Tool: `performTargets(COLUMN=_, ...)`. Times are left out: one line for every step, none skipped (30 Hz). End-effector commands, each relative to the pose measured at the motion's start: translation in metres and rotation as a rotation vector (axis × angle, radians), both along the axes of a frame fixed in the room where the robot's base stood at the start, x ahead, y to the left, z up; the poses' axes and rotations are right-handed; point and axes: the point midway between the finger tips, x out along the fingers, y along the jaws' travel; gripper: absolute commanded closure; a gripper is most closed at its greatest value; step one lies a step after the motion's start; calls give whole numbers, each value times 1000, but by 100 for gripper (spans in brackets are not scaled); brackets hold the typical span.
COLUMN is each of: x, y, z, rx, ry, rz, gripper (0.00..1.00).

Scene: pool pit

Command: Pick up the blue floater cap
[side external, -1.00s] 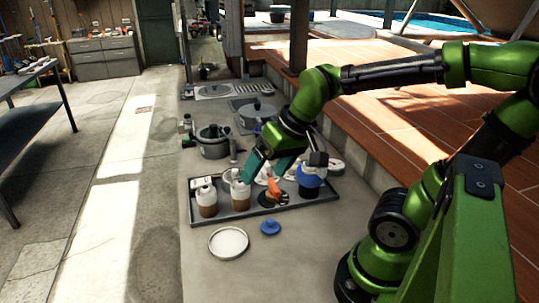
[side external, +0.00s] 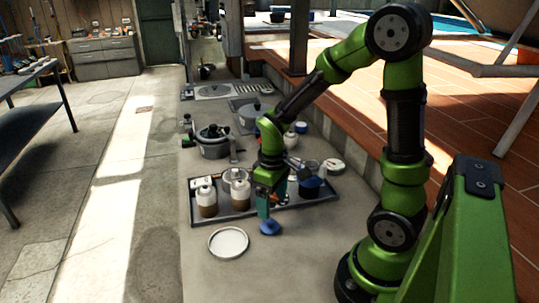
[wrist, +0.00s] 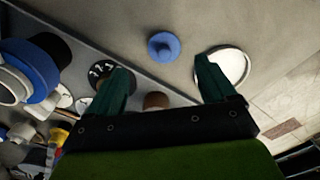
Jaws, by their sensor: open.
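The blue floater cap (side external: 270,228) lies on the grey ledge in front of the tray. In the wrist view the cap (wrist: 163,46) is a round blue disc with a raised knob, beyond the fingertips and roughly midway between them. My gripper (side external: 265,210) points down just above or behind the cap in the side view. In the wrist view my gripper (wrist: 160,72) has its two green fingers wide apart with nothing between them. I cannot tell the exact height of the fingertips over the cap.
A white round lid (side external: 228,243) lies left of the cap; it also shows by the right finger in the wrist view (wrist: 232,64). The dark tray (side external: 222,216) behind holds jugs (side external: 207,201), a blue container (side external: 311,188) and more.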

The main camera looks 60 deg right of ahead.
Motion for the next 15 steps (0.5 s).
performTargets(x=-1, y=0, z=-8, rx=2, ry=5, rz=-1, gripper=16)
performTargets(x=-1, y=0, z=-12, rx=1, ry=4, rz=-1, gripper=16)
performTargets(x=-1, y=0, z=-15, rx=1, ry=3, rz=0, gripper=16)
performTargets(x=-1, y=0, z=-17, rx=1, ry=3, rz=0, gripper=16)
performTargets(x=0, y=0, z=-19, rx=1, ry=2, rz=0, gripper=16)
performTargets(x=0, y=0, z=-20, rx=0, ry=0, rz=0, gripper=16)
performTargets(x=0, y=0, z=-22, rx=0, ry=0, rz=-1, gripper=16)
performTargets(x=0, y=1, z=-24, rx=1, ry=2, rz=-1, gripper=16)
performTargets(x=0, y=2, z=-29, rx=1, ry=3, rz=-1, gripper=16)
performTargets(x=1, y=3, z=-32, rx=1, ry=3, rz=-1, gripper=16)
performTargets(x=1, y=4, z=-37, rx=1, ry=4, rz=0, gripper=16)
performTargets(x=1, y=5, z=-44, rx=1, ry=5, rz=0, gripper=16)
performTargets(x=2, y=6, z=-49, rx=1, ry=6, rz=0, gripper=16)
performTargets(x=2, y=7, z=-53, rx=1, ry=5, rz=0, gripper=16)
performTargets(x=2, y=7, z=-59, rx=2, ry=5, rz=-2, gripper=16)
